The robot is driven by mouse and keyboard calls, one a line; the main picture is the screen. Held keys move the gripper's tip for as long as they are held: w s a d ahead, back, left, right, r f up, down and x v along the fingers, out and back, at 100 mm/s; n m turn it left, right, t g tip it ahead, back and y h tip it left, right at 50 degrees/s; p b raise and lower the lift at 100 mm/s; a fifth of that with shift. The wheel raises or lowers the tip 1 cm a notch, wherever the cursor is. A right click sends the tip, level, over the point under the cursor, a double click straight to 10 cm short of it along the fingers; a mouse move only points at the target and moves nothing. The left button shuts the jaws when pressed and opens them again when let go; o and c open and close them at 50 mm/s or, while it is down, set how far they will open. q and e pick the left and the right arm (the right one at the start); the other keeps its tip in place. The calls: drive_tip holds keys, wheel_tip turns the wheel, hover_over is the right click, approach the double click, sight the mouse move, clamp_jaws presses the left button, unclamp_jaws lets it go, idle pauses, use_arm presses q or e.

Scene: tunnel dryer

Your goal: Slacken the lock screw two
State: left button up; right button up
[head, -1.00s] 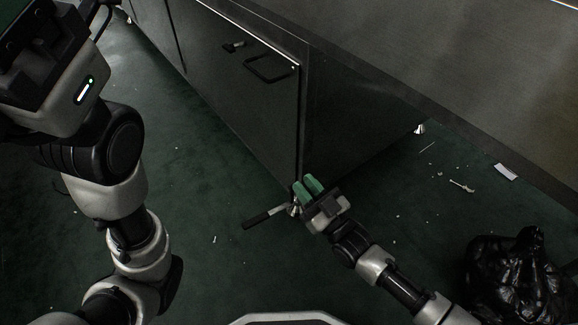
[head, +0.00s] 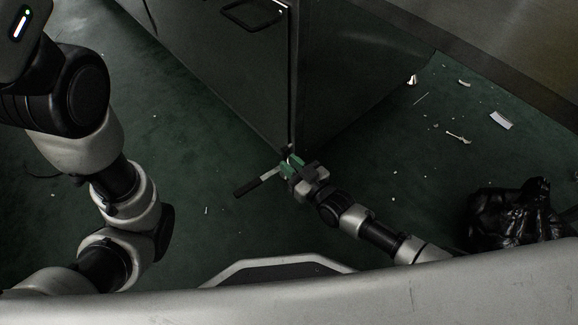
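A lever with a black grip and a bright metal shaft (head: 258,182) sticks out to the left at the foot of the dark cabinet's front corner. It appears to belong to the lock screw, but no label tells its number. My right gripper (head: 290,163), with green fingers, is at the lever's inner end, right by the corner. The fingers are on either side of that end, and whether they press on it is too small to tell. The screw itself is mostly hidden by the fingers. My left arm stands at the left, and its gripper is out of view.
The dark cabinet (head: 222,62) has a black pull handle (head: 252,14) on its front panel. A small metal foot (head: 412,80) stands farther right. A shiny black bag-like bundle (head: 508,214) lies at right. Small litter and a white piece (head: 501,120) lie on the green floor (head: 392,150).

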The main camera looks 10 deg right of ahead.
drive_tip(key=shift+w+a, duration=0.25)
drive_tip(key=shift+w, duration=0.1)
drive_tip(key=shift+c, duration=0.4)
clamp_jaws()
